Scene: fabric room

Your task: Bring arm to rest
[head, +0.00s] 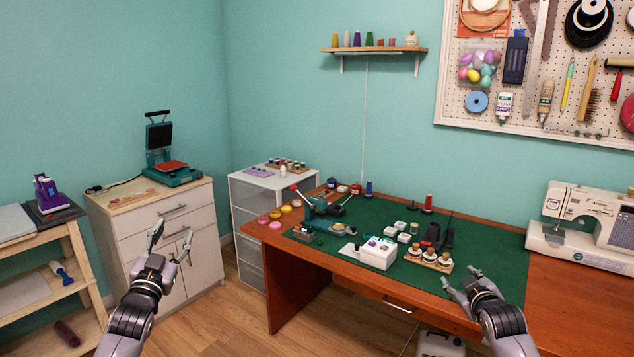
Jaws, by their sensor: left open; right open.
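My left gripper (172,243) is at the lower left of the head view, with its fingers spread and nothing between them. It appears in front of the white cabinet (203,262), held up in the air. My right gripper (461,281) is at the lower right, also with its fingers apart and empty. It appears over the front edge of the wooden desk (572,290) and its green mat (498,257). I cannot tell how high it is above them.
The desk holds a white box (378,253), a wooden spool rack (428,262), small tools and a sewing machine (588,219). A heat press (172,165) stands on the cabinet. A wooden shelf unit (85,262) is at the left. Open floor (225,325) lies between the cabinet and desk.

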